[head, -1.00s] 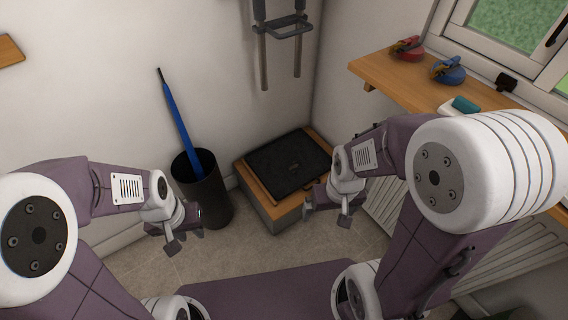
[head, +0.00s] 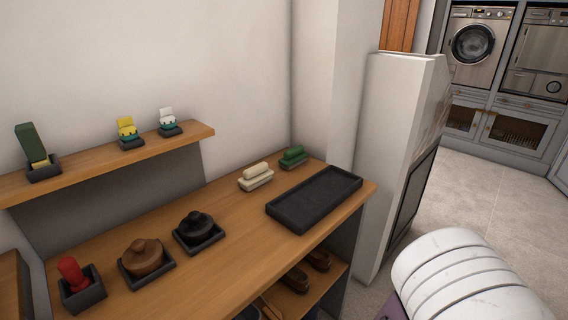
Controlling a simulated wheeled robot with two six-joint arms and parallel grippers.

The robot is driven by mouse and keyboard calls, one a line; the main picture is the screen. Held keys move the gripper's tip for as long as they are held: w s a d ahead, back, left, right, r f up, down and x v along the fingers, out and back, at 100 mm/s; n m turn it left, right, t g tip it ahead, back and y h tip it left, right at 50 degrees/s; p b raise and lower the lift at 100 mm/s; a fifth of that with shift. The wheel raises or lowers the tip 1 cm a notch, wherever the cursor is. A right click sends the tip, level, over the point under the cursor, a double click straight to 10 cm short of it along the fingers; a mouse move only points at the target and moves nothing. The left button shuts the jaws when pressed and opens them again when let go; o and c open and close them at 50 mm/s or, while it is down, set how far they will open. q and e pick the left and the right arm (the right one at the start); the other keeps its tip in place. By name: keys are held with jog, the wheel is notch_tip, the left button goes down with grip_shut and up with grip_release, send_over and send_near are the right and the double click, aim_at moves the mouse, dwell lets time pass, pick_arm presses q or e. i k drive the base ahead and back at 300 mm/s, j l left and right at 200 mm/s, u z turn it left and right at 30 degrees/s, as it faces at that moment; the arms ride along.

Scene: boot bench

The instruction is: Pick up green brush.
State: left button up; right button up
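A green-topped brush (head: 292,154) lies at the back of the wooden bench top (head: 225,228), near the wall corner. It seems to rest on a darker base or holder; the detail is too small to tell. A cream brush (head: 256,174) lies just left of it, a little nearer. Neither gripper is in view now. Only a white and purple part of my own arm shows at the bottom right.
A black tray (head: 315,199) lies right of the brushes. Black (head: 197,228), brown (head: 146,258) and red (head: 72,272) items sit in dark holders. A wall shelf (head: 105,165) holds several small items. A white cabinet (head: 390,150) stands right; floor (head: 500,200) beyond is open.

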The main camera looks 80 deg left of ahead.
aim_at(296, 155)
jog(key=u, duration=0.95)
jog(key=l+u, duration=0.1)
jog(key=u, duration=0.4)
jog(key=k+u, duration=0.1)
jog(key=u, duration=1.3)
jog(key=l+u, duration=0.85)
jog(key=l, duration=0.2)
